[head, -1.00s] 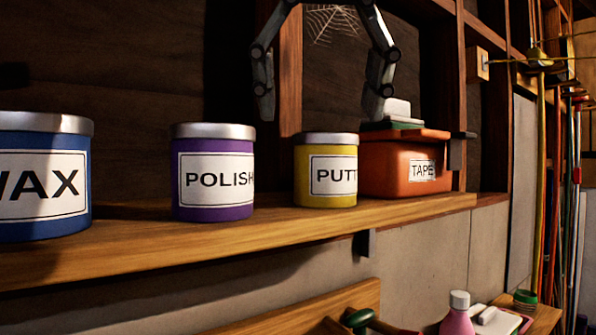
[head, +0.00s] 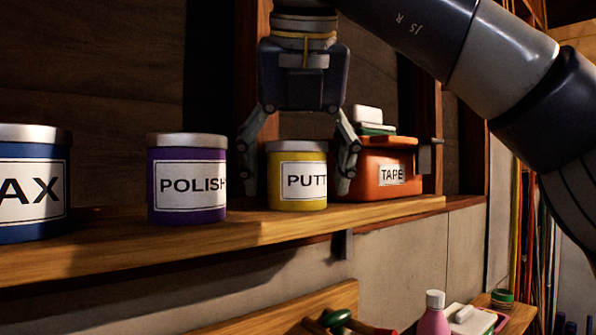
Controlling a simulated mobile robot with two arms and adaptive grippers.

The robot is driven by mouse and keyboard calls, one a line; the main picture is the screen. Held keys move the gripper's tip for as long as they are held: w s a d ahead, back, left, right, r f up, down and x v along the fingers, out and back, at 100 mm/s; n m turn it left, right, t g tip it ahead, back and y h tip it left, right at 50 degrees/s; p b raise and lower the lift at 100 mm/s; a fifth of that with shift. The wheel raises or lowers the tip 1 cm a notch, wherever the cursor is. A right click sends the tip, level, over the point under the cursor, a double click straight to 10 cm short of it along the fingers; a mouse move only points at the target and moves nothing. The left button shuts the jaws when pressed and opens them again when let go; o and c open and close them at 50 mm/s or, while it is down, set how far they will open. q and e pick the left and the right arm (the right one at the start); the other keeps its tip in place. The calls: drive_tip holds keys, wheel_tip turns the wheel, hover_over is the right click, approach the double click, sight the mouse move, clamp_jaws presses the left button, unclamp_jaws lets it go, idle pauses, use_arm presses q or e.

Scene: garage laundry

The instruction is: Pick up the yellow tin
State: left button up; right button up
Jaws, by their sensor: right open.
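The yellow tin (head: 297,202) stands upright on the wooden shelf, with a silver lid and a white label reading "PUTT". My right gripper (head: 296,180) points straight down over it and is open. One finger is at the tin's left side and the other at its right side, with the fingertips about at label height. Small gaps seem to show between the fingers and the tin; I cannot tell if either touches. My left gripper does not show.
The purple POLISH tin (head: 187,212) stands close left of my left-hand finger, with the blue WAX tin (head: 45,222) further left. An orange TAPE box (head: 362,190) is close on the right. The wooden shelf (head: 120,252) has a narrow front edge. A pink bottle (head: 433,318) stands below.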

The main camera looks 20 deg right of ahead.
drive_tip(key=shift+w+f, duration=0.3)
drive_tip(key=shift+w, duration=0.1)
drive_tip(key=shift+s, duration=0.2)
drive_tip(key=shift+c, duration=0.6)
drive_tip(key=shift+s+r, duration=0.1)
drive_tip(key=shift+s, duration=0.05)
drive_tip(key=c, duration=0.9)
drive_tip(key=shift+c, duration=1.4)
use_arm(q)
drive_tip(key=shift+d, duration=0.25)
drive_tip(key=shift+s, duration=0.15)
